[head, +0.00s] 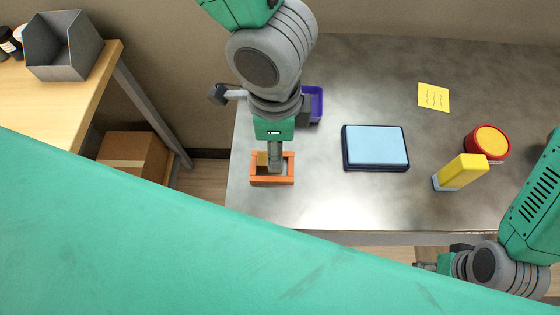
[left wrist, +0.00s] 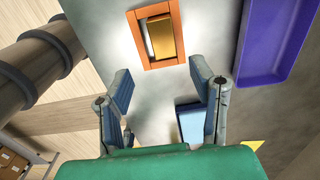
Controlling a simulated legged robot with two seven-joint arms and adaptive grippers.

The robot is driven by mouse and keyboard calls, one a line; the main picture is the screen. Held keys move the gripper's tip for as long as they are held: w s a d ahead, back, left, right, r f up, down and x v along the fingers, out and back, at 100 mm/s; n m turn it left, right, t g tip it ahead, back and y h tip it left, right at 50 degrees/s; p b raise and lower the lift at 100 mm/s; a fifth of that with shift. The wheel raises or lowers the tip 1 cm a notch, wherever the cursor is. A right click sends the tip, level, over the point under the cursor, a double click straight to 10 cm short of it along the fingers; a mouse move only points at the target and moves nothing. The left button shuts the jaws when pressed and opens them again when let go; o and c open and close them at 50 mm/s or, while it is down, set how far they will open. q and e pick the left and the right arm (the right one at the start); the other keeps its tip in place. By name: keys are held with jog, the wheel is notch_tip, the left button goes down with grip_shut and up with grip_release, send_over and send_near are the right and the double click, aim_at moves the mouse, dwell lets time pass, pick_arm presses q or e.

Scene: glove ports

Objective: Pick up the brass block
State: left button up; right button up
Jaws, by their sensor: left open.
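The brass block (head: 262,158) lies inside a small orange open frame (head: 272,182) at the left end of the grey table. In the left wrist view the brass block (left wrist: 166,40) sits in the orange frame (left wrist: 140,47), with a pale strip along its left side. My left gripper (head: 275,160) points down over the frame and partly hides the block in the head view. In the left wrist view its two fingers (left wrist: 163,85) are spread and empty, with the block beyond their tips. My right gripper (head: 428,266) is small at the lower right, its fingers unclear.
A purple tray (head: 317,103) stands close behind the frame, partly hidden by my left arm. A light blue pad (head: 375,147), a yellow block (head: 463,171), a red round container (head: 488,143) and a yellow note (head: 433,97) lie farther right. The table between is clear.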

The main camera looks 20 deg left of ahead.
aim_at(262, 157)
pick_arm(q)
jog(key=a+f, duration=0.2)
jog(key=f, duration=0.1)
jog(key=a+f, duration=0.1)
jog(key=f, duration=0.1)
jog(key=shift+w+a, duration=0.1)
jog(key=shift+w+d+f+b, duration=0.1)
jog(key=shift+d+f+b, duration=0.15)
jog(key=shift+d, duration=0.4)
jog(key=shift+d+f+b, duration=0.1)
jog(key=shift+d+f, duration=0.25)
jog(key=shift+d, duration=0.5)
jog(key=shift+c, duration=1.3)
jog(key=shift+a, duration=0.15)
jog(key=c, duration=0.6)
jog(key=shift+a, duration=0.3)
grip_shut()
jog(key=shift+a, duration=0.5)
pick_arm(e)
jog(key=shift+a+f, duration=0.3)
jog(key=shift+a, duration=0.4)
pick_arm(q)
jog(key=shift+d, duration=0.15)
